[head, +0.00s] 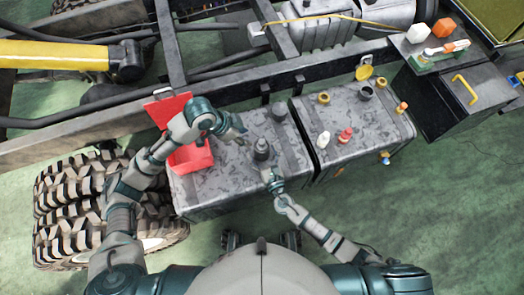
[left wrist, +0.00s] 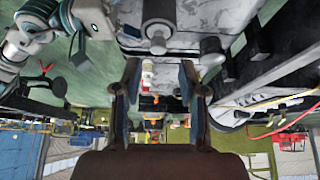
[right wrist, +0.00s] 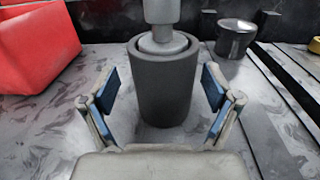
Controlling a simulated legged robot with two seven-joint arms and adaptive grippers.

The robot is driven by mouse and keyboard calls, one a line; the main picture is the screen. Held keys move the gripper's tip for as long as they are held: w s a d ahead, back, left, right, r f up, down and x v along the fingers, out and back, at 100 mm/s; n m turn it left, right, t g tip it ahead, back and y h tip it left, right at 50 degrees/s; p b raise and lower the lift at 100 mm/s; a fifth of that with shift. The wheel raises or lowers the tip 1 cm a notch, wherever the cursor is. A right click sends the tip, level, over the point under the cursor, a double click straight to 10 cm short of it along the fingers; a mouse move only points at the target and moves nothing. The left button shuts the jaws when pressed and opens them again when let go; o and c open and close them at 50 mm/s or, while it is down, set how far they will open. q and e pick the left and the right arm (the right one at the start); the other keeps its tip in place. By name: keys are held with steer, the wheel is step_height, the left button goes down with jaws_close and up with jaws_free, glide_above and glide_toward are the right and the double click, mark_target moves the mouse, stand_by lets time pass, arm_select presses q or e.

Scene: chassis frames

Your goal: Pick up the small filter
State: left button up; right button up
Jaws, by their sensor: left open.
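A dark grey open cylinder (head: 262,155) stands upright on the left grey tank, with a lighter grey narrow piece (right wrist: 163,42) upright in its mouth. I cannot tell which part is the small filter. My right gripper (head: 268,174) is open, its fingers (right wrist: 162,92) apart on either side of the dark cylinder in the right wrist view, with no clear contact. My left gripper (head: 240,130) is open and empty above the same tank, to the upper left of the cylinder. The left wrist view shows its fingers (left wrist: 160,72) wide apart.
A red open box (head: 190,158) sits at the left of the tank, near my left arm. The right tank (head: 350,115) carries a white piece (head: 323,140), a red piece (head: 345,135) and several caps. A dark cap (right wrist: 236,36) stands behind the cylinder. The chassis rail runs behind.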

steer(key=c, duration=0.4)
steer(key=shift+d, duration=0.15)
steer(key=c, duration=0.8)
arm_select(q)
steer(key=shift+d, duration=0.35)
arm_select(e)
steer(key=shift+d, duration=0.2)
steer(key=shift+c, duration=0.3)
